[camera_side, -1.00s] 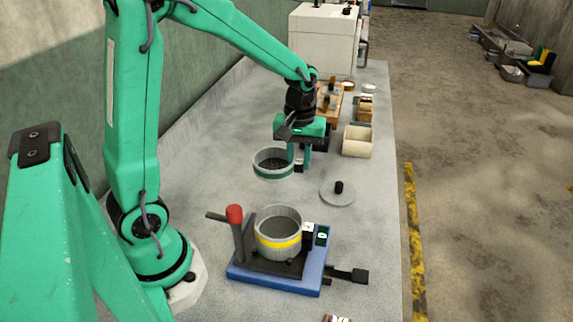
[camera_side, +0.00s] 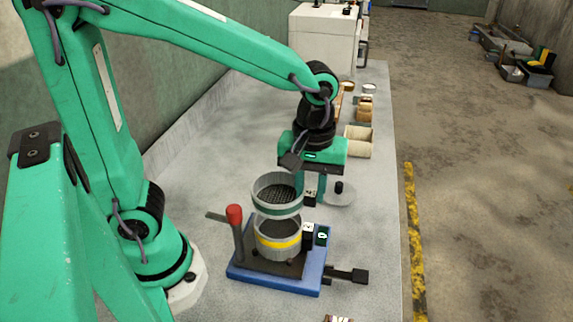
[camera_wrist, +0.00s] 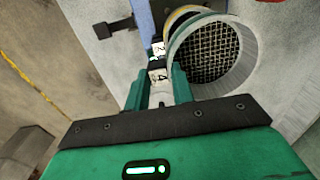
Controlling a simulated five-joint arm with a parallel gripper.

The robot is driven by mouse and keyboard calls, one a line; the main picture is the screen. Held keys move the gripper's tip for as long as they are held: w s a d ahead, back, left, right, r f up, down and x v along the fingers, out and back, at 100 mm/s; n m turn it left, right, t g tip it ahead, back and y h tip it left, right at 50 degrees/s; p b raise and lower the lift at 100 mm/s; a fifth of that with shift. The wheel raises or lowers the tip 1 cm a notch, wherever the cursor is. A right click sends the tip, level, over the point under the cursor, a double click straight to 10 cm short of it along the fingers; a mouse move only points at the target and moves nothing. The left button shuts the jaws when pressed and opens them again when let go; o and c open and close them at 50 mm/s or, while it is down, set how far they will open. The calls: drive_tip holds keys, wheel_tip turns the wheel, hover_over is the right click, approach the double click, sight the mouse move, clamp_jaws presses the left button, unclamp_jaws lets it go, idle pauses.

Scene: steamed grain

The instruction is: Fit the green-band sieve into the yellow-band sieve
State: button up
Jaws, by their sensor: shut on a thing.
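The green-band sieve (camera_side: 277,209) is a grey ring with a mesh floor and a green band. My gripper (camera_side: 310,190) is shut on the small labelled tab at its right side and holds it in the air, slightly tilted. The yellow-band sieve (camera_side: 278,246) stands upright in a blue clamp base (camera_side: 272,281). The green-band sieve is right above it and hides the back of its rim; I cannot tell whether they touch. In the wrist view the mesh of the green-band sieve (camera_wrist: 207,52) fills the upper right, with a sliver of yellow band beyond it.
A red-knobbed lever (camera_side: 235,217) rises at the left of the base, and a black handle (camera_side: 352,275) sticks out right. A grey lid with a black knob (camera_side: 341,199) lies behind my gripper. Beige boxes (camera_side: 358,140) stand farther back. The bench's right front is mostly clear.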

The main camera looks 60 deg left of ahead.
drive_tip(key=shift+d+f, duration=0.1)
drive_tip(key=shift+f, duration=0.05)
drive_tip(key=shift+f, duration=1.8)
drive_tip(key=shift+f, duration=0.85)
idle(1.5)
drive_tip(key=o, duration=1.5)
drive_tip(key=shift+r, duration=0.1)
drive_tip(key=shift+r, duration=3.4)
drive_tip(key=shift+s, duration=0.1)
